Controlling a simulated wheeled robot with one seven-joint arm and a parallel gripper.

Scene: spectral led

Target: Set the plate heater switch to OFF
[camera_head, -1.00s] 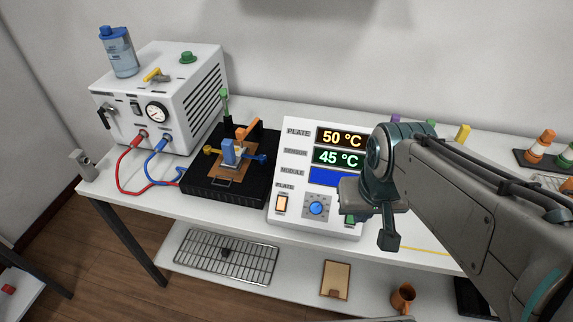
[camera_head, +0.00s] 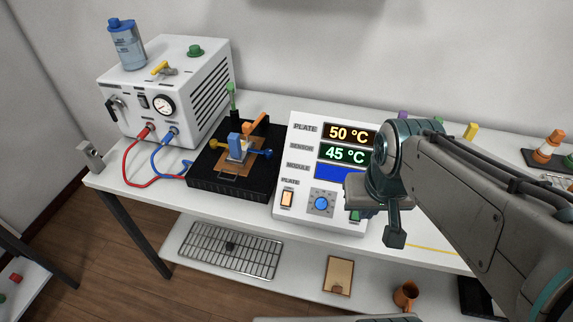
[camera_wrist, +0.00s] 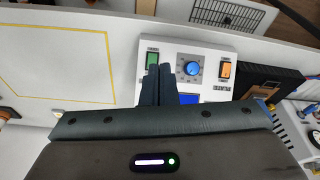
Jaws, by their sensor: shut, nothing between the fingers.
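The white control box (camera_head: 282,218) stands on the bench and shows PLATE 50 °C and 45 °C. Its plate switch (camera_head: 287,198) is a rocker glowing pale orange at the lower left of the front panel, and it also shows in the wrist view (camera_wrist: 225,70). A blue knob (camera_head: 321,203) is to its right. A green switch (camera_wrist: 152,58) lies on the knob's other side and is partly hidden by my arm in the head view. My gripper (camera_head: 395,238) is shut and empty, near the green-switch side. In the wrist view its fingertips (camera_wrist: 159,68) appear beside the green switch; contact cannot be told.
A black plate unit (camera_head: 232,190) with a small clamped fixture stands left of the box. A white pump-like unit (camera_head: 180,95) with red and blue hoses is farther left.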

